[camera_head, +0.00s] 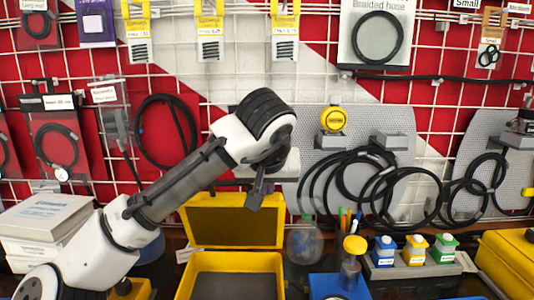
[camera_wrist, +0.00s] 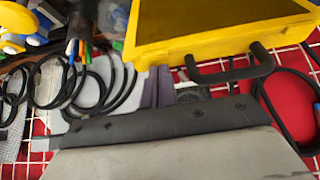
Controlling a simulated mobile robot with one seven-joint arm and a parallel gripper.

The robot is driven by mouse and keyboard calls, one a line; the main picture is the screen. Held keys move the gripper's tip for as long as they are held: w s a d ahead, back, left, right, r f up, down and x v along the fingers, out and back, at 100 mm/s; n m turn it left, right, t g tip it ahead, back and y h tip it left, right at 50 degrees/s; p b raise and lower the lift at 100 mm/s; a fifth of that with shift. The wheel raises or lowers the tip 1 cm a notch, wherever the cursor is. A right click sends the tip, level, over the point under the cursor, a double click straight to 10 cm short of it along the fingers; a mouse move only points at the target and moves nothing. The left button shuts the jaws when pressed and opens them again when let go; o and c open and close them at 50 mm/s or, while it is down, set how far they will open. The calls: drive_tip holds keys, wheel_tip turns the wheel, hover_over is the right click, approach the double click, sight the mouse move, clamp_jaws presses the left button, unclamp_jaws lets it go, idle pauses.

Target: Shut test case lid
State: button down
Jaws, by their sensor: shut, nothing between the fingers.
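The yellow test case stands open on the bench in the head view, its base (camera_head: 236,262) at the bottom and its lid (camera_head: 232,220) raised upright behind it. The base looks dark inside. My gripper (camera_head: 254,207) is shut and empty, and its fingers point down over the upper right part of the lid. I cannot tell whether they touch it. In the wrist view my fingers (camera_wrist: 158,86) show close together, and a yellow rimmed part of the case (camera_wrist: 222,32) with a dark inner face lies at the top right.
Pens in a cup (camera_head: 348,222) and a blue box (camera_head: 338,287) stand right of the case. Small blue, yellow and green bottles (camera_head: 415,250) stand further right. White boxes (camera_head: 45,222) are at the left. Black cables (camera_head: 365,185) hang on the wall grid behind.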

drive_tip(key=s+f+b, duration=0.3)
drive_tip(key=s+f, duration=0.2)
drive_tip(key=s, duration=0.2)
drive_tip(key=shift+s+f+g, duration=0.15)
drive_tip(key=shift+s+g, duration=0.1)
drive_tip(key=shift+g, duration=0.05)
idle(1.2)
drive_tip(key=shift+s, duration=0.1)
drive_tip(key=p+v, duration=0.7)
drive_tip(key=shift+s, duration=0.45)
idle(0.8)
idle(0.7)
